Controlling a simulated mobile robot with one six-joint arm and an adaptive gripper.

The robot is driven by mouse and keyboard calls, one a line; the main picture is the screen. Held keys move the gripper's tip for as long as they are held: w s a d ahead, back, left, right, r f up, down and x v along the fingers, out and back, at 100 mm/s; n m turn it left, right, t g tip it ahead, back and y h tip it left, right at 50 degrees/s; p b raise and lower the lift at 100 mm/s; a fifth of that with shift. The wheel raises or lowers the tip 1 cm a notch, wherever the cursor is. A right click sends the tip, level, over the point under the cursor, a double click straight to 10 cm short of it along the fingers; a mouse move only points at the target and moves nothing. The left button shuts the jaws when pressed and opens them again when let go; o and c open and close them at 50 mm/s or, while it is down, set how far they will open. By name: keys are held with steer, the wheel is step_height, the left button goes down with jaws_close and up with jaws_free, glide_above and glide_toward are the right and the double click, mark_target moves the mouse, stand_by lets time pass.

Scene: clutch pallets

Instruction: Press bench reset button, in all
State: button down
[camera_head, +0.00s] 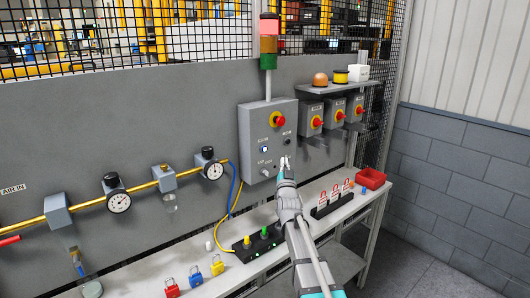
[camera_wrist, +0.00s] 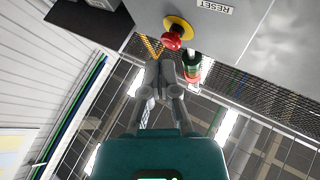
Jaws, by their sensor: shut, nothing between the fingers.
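The grey control box (camera_head: 252,122) hangs on the bench's back panel. It carries a red mushroom button on a yellow ring (camera_head: 279,119), a lit bluish-white button (camera_head: 265,149) and smaller controls below. In the wrist view, an upside-down RESET label (camera_wrist: 216,6) shows at the top edge, near the red mushroom button (camera_wrist: 173,40). The button belonging to the label cannot be made out there. My gripper (camera_head: 285,162) is in front of the box's lower right part; contact cannot be told. In the wrist view its fingers (camera_wrist: 160,72) are closed together and empty.
Three switch boxes with red knobs (camera_head: 311,120) stand right of the control box, under a small shelf (camera_head: 340,88). A signal tower (camera_head: 268,45) rises above. The bench below holds a black block with green and yellow buttons (camera_head: 256,243), padlocks (camera_head: 217,265) and a red bin (camera_head: 372,178).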

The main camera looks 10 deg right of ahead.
mark_target(264, 149)
steer(key=shift+d+r+t+h, duration=0.1)
steer(key=shift+r+t+h, duration=0.2)
steer(key=shift+r, duration=0.05)
stand_by(0.3)
steer(key=shift+w+a, duration=0.75)
steer(key=shift+w, duration=0.5)
steer(key=shift+w+a, duration=0.75)
steer(key=shift+w, duration=0.55)
steer(key=shift+w+a, duration=0.75)
steer(key=shift+w, duration=0.5)
steer(key=shift+w, duration=0.15)
steer(key=shift+w+a, duration=0.2)
steer(key=shift+w+a, duration=0.2)
steer(key=shift+w, duration=0.25)
steer(key=shift+s, duration=0.15)
stand_by(0.3)
steer(key=shift+s+d, duration=0.45)
steer(key=shift+s, duration=0.2)
